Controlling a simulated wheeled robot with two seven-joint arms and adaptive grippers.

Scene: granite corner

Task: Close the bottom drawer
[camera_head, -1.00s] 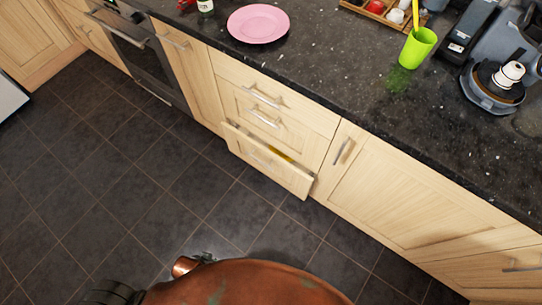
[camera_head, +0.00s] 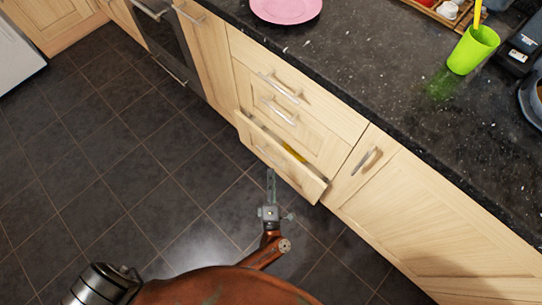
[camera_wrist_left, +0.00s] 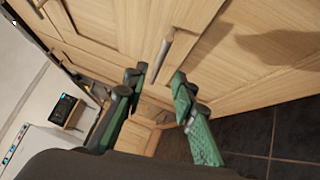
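The bottom drawer (camera_head: 282,165) of a light wood cabinet is partly pulled out in the head view. A narrow gap shows at its top edge, with something yellow (camera_head: 293,152) inside. My left gripper (camera_head: 270,172) is in front of the drawer front in the picture; I cannot tell whether it touches. In the left wrist view my left gripper (camera_wrist_left: 158,76) has its two green fingers apart with nothing between them. Wooden fronts and a metal bar handle (camera_wrist_left: 162,58) lie beyond the fingers; which front this is, I cannot tell. My right gripper is not in view.
Two shut drawers (camera_head: 297,85) are above the bottom one. A cupboard door (camera_head: 425,205) is to the right and an oven (camera_head: 172,45) to the left. The dark counter (camera_head: 370,70) holds a pink plate (camera_head: 286,8) and a green cup (camera_head: 473,50). The tiled floor (camera_head: 100,165) is clear.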

